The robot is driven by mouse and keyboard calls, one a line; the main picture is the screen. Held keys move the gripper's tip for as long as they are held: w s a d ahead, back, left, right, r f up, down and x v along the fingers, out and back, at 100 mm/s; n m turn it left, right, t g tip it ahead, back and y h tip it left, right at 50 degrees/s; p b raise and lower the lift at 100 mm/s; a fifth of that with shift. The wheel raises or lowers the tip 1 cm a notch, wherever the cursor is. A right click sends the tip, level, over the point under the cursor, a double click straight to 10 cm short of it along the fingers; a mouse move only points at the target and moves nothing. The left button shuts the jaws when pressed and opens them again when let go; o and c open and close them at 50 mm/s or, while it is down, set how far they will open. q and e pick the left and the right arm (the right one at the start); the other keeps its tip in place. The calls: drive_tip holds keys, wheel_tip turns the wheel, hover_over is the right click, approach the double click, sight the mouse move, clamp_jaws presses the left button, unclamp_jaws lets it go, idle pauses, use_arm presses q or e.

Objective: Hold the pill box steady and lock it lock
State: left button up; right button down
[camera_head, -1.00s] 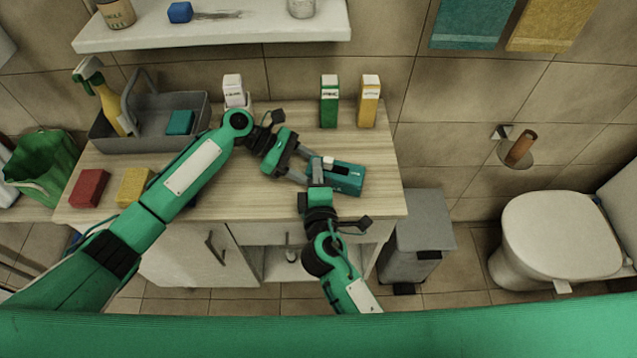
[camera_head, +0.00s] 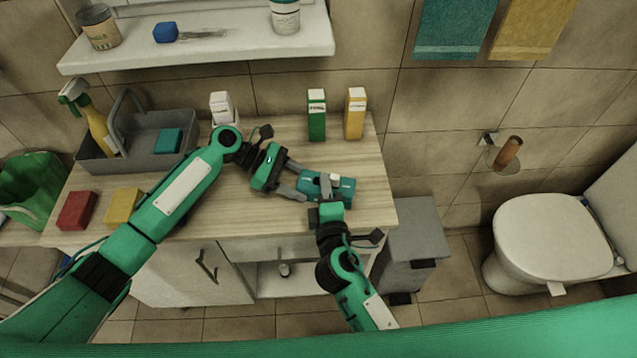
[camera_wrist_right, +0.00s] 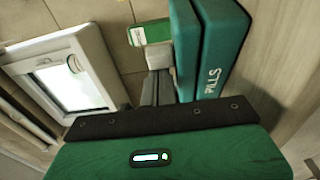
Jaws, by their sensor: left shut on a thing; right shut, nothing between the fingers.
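The teal pill box (camera_head: 345,191) lies on the wooden counter, with a small white knob (camera_head: 335,177) on its upper side. My left gripper (camera_head: 302,190) is shut on its left end. My right gripper (camera_head: 331,204) is shut and empty at the box's near side, close to the knob. In the right wrist view the pill box (camera_wrist_right: 220,60) shows as two teal slabs with a dark gap and the word PILLS. My right fingertips (camera_wrist_right: 160,82) are beside it, near a light grey block; I cannot tell whether they touch.
Green (camera_head: 316,120) and yellow (camera_head: 355,115) cartons and a white bottle (camera_head: 221,107) stand behind the box. A grey caddy (camera_head: 120,160), red sponge (camera_head: 76,210) and yellow sponge (camera_head: 123,207) are at the left. A grey bin (camera_head: 415,225) stands off the counter's right end.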

use_arm(q)
drive_tip(key=shift+w+a, duration=0.1)
drive_tip(key=shift+a, duration=0.05)
use_arm(e)
drive_tip(key=s, duration=1)
drive_tip(key=shift+d, duration=0.15)
use_arm(q)
drive_tip(key=o, duration=0.8)
drive_tip(key=shift+o, duration=0.2)
